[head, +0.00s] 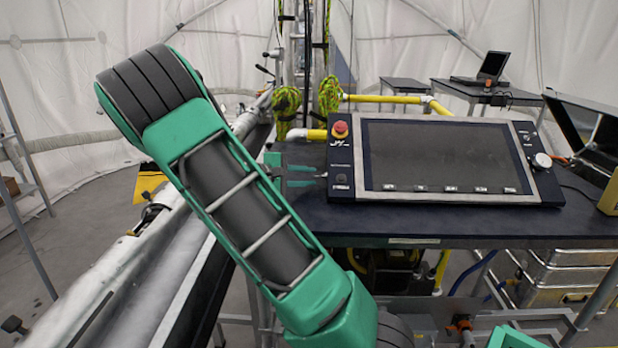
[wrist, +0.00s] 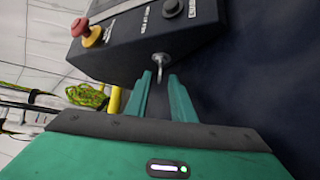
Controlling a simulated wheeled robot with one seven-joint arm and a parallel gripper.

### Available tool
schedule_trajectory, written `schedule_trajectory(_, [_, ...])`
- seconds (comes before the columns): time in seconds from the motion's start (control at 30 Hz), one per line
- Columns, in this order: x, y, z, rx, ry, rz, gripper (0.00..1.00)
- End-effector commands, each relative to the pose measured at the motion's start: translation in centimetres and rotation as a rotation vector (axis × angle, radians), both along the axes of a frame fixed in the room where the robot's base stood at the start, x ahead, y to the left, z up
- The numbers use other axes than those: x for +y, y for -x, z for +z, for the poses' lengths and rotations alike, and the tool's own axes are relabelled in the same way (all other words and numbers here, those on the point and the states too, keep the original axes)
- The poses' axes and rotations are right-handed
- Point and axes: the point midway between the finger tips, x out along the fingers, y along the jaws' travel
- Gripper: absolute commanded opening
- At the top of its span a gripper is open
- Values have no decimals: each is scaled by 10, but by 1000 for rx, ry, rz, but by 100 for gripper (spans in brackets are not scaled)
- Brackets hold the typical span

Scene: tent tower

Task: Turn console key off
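The console (head: 440,162) is a dark slanted panel with a large screen, standing on a dark table. Its small metal key (wrist: 160,66) sticks out of the console's side face in the wrist view. My gripper (wrist: 161,76) has two green fingers, one on each side of the key, with gaps visible between them and it. It is open and holds nothing. The key's tip appears to lie between the fingertips, though depth is hard to judge. In the head view my gripper (head: 312,175) is at the console's left edge, and the key is too small to make out clearly.
A red emergency button (head: 340,129) on a yellow base sits at the console's upper left, with a black button (wrist: 172,7) nearby. The dark table (head: 440,222) lies beneath. A metal rail (head: 150,262) runs along the left. A laptop (head: 490,68) stands on a back table.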

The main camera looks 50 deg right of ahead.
Motion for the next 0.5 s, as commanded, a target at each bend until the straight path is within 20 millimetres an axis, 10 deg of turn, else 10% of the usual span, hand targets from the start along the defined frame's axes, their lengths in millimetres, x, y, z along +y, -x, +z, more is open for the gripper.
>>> schedule_trajectory(0.43, [-11,2,-3,0,0,0,22])
schedule_trajectory(0.5, [-11,2,-3,0,0,0,8])
